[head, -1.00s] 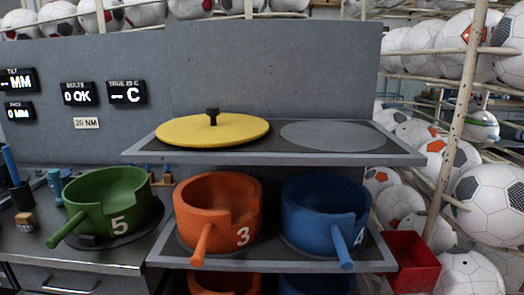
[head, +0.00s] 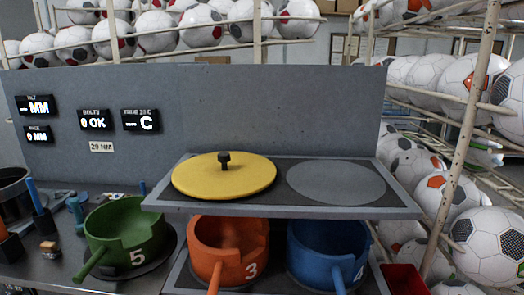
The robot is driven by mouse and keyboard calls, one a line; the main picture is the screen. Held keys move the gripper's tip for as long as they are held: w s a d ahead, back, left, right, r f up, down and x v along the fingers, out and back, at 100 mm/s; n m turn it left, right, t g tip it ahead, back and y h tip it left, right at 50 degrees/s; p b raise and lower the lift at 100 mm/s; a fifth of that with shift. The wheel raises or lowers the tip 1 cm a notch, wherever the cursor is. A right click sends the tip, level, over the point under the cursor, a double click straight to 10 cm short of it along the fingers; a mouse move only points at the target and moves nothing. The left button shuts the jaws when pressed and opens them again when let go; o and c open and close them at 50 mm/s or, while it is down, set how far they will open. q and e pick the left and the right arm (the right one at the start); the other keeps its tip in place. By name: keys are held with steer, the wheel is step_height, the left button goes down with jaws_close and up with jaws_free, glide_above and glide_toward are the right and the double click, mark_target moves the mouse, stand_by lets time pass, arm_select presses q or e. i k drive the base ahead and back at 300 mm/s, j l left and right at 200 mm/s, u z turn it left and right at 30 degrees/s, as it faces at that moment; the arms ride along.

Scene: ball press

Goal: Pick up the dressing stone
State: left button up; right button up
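I cannot tell for sure which thing is the dressing stone; nothing in view carries that name. A round yellow disc (head: 223,177) with a black knob lies flat on the upper shelf (head: 290,208), left of a bare grey circle (head: 336,182). Neither of my grippers shows in the head view.
Green pot 5 (head: 125,236) stands on the bench. Orange pot 3 (head: 228,250) and blue pot 4 (head: 328,252) sit under the upper shelf. A red bin (head: 404,280) is at lower right. A blue-handled tool (head: 38,205) stands at left. Ball racks (head: 470,125) flank the right.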

mark_target(50, 249)
steer(key=j+u, duration=0.1)
steer(key=u, duration=1.35)
steer(key=j+z, duration=0.45)
steer(key=j, duration=0.6)
